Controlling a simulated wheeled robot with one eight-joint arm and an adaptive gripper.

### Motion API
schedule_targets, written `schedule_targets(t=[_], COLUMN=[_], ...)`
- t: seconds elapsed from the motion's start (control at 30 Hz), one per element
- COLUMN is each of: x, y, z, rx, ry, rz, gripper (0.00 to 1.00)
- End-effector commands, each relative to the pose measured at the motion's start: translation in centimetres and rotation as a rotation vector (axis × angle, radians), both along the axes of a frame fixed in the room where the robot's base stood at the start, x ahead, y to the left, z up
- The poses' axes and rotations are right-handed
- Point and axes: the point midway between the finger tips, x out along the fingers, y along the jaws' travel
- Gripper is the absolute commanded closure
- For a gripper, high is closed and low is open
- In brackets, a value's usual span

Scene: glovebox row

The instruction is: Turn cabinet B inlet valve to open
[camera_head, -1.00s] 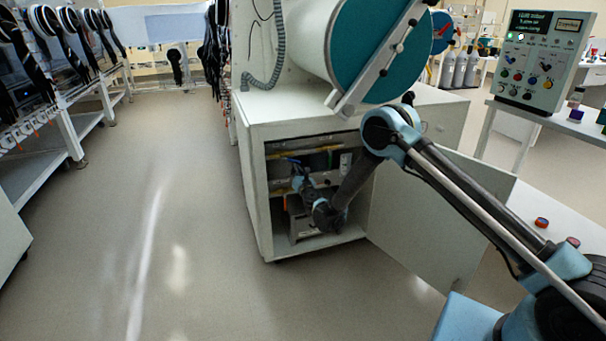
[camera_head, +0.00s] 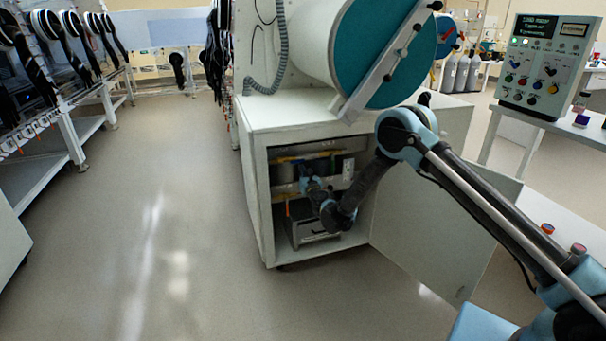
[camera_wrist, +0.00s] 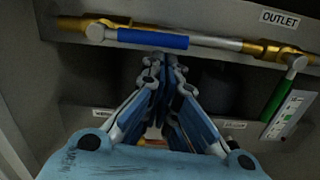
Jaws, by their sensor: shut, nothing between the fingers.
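In the wrist view a horizontal brass and steel pipe (camera_wrist: 215,42) crosses the cabinet's upper inside. A blue valve handle (camera_wrist: 152,39) lies along this pipe at left of centre. A green valve handle (camera_wrist: 283,92) hangs across the pipe line at the right, below the OUTLET label (camera_wrist: 281,19). No inlet label is readable. My gripper (camera_wrist: 157,64) is shut and empty, its tips just below the blue handle in the picture; I cannot tell whether they touch it. In the head view my gripper (camera_head: 309,180) is inside the open lower cabinet (camera_head: 258,205), and the blue handle is not clearly visible.
The cabinet door (camera_head: 425,235) stands open at the right, beside my arm. A grey box (camera_head: 317,230) sits on the cabinet floor. A white tag (camera_wrist: 289,116) is near the green handle. The floor (camera_head: 150,240) left of the cabinet is clear.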

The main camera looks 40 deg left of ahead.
Motion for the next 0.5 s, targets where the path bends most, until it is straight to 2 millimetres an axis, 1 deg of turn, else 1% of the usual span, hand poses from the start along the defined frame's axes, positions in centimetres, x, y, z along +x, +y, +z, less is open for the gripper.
schedule_targets(t=[0.3,0.37,0.5], x=[-0.1,-0.1,0.0], y=[0.0,-0.1,-0.4], z=[-0.2,-0.6,-2.2], rx=[0.0,0.0,0.0], ry=[0.0,0.0,0.0], rz=[0.0,0.0,-0.002], gripper=[1.0,1.0,1.0])
